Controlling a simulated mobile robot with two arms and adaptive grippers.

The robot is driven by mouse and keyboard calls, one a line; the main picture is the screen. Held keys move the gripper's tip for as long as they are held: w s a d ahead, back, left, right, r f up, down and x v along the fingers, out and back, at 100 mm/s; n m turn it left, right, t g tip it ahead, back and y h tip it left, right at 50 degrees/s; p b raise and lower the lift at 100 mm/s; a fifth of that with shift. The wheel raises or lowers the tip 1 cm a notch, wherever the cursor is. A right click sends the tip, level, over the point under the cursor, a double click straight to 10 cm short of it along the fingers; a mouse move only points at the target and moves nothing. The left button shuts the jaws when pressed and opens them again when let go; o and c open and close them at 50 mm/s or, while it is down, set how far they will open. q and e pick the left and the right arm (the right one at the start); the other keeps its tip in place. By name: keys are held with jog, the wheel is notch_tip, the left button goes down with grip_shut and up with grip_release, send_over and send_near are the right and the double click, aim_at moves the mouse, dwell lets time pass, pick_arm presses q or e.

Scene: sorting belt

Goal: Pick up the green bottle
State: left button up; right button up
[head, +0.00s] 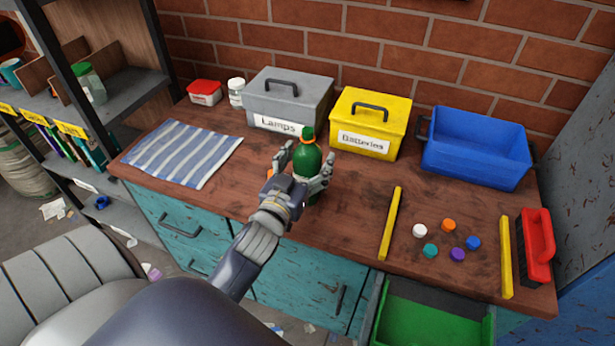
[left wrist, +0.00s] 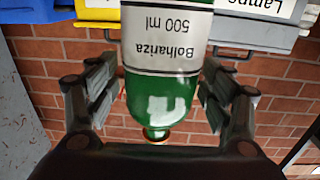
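The green bottle (head: 308,160), with an orange-topped neck, stands upright on the brown worktop (head: 255,190) in front of the grey and yellow boxes. In the left wrist view the bottle (left wrist: 165,95) appears upside down with a white label. My left gripper (head: 305,172) has its fingers on either side of the bottle. The fingers look open, with a narrow gap beside the bottle in the left wrist view (left wrist: 160,75). The gripper hides part of the bottle's lower body in the head view. My right gripper is not in view.
A grey Lamps box (head: 300,103), yellow Batteries box (head: 371,118) and blue bin (head: 477,150) stand behind. A striped cloth (head: 187,152) lies left. Yellow bars (head: 391,222), several coloured caps (head: 449,226) and a red-handled brush (head: 537,245) are right. A green drawer tray (head: 430,318) is below.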

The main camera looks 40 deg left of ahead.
pick_arm(q)
jog(key=c, duration=1.3)
grip_shut()
jog(key=shift+r, duration=0.15)
